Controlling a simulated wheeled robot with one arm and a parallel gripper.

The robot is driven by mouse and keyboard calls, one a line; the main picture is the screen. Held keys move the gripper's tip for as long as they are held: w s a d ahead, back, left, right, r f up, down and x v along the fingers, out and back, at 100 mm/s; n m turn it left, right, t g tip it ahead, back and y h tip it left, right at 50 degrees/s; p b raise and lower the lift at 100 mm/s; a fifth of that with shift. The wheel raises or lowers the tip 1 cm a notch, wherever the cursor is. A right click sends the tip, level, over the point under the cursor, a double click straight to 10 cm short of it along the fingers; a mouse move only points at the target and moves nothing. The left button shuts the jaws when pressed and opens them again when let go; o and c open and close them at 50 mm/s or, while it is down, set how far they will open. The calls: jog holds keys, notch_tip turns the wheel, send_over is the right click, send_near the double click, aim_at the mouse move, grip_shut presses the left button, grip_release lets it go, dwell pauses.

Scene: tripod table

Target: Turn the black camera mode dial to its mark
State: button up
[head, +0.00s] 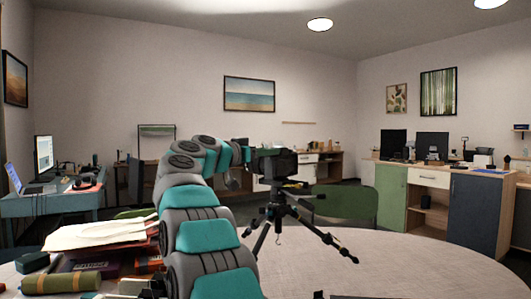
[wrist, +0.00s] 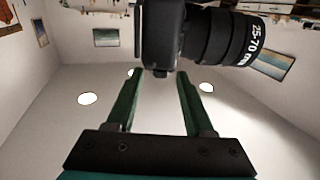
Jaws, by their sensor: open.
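The black camera (head: 277,162) sits on a black tripod (head: 280,208) at the table, right of my arm in the head view. In the wrist view the camera (wrist: 165,30) is at the top, its lens (wrist: 225,37) pointing right. A small black knob-like part (wrist: 160,72) sticks out of the body between my fingertips; it may be the mode dial. Its mark cannot be made out. My gripper (wrist: 159,78) is open, with one green finger on each side of that part. I cannot tell whether either finger touches it. In the head view the gripper is mostly hidden at the camera.
The round table (head: 400,268) is bare on the right. Papers and books (head: 100,240) are stacked at left, with a green roll (head: 60,282) in front. A green chair (head: 345,203) stands behind the tripod. The tripod legs spread low over the table.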

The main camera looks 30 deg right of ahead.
jog(key=shift+d, duration=0.1)
grip_shut()
dwell(0.4)
